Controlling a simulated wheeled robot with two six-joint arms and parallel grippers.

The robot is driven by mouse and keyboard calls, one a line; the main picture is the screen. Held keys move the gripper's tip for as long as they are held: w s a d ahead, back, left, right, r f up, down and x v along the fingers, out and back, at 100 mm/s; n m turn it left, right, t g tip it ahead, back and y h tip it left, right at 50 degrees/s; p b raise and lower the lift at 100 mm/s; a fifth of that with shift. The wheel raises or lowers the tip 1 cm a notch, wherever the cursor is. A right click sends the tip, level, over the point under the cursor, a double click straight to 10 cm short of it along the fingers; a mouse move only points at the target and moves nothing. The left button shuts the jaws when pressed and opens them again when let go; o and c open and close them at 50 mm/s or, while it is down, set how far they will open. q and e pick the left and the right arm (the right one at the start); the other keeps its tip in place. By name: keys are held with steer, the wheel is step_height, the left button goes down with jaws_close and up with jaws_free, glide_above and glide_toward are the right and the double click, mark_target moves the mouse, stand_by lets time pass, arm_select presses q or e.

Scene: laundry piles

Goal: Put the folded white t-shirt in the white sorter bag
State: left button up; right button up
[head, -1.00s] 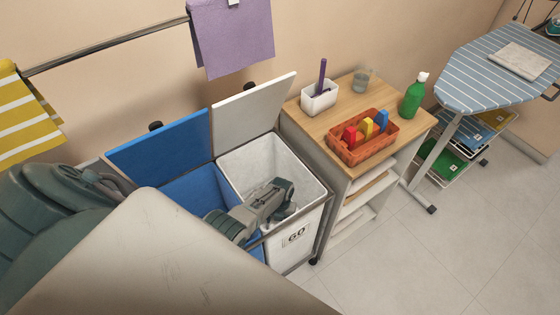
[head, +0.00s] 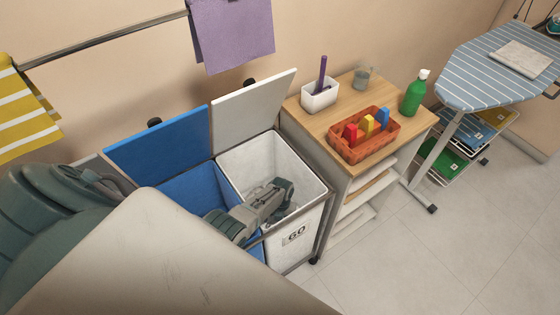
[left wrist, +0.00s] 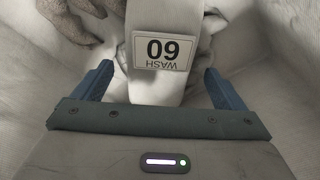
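The white sorter bag (head: 310,170) stands open in the frame, right of the blue bag. My left gripper (left wrist: 160,72) is down inside it; the head view hides its fingertips. In the left wrist view its two blue fingers are spread, with gaps to a white piece (left wrist: 155,88) between them. That piece bears an upside-down "WASH 60" label (left wrist: 161,50). Pale cloth lies around it; I cannot tell whether it is the folded t-shirt. A pale folded cloth (head: 520,59) lies on the ironing board. My right gripper is not in view.
The blue bag (head: 192,190) adjoins on the left, with raised blue lid (head: 160,145) and white lid (head: 253,108) behind. A wooden-topped cabinet (head: 305,118) stands right. A grey-brown lump (left wrist: 72,18) lies inside the bag.

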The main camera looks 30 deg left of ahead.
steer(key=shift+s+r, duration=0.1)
arm_select(q)
steer(key=shift+r+p, duration=0.35)
steer(key=shift+p, duration=0.05)
steer(key=r+p, duration=0.1)
steer(key=r, duration=0.1)
steer(key=r+p, duration=0.1)
steer(key=r, duration=0.1)
steer(key=shift+w+a, duration=0.1)
steer(key=shift+w, duration=0.1)
step_height(320, 180, up, 8)
steer(key=p, duration=0.1)
steer(key=shift+w+a+r, duration=0.2)
steer(key=shift+w, duration=0.25)
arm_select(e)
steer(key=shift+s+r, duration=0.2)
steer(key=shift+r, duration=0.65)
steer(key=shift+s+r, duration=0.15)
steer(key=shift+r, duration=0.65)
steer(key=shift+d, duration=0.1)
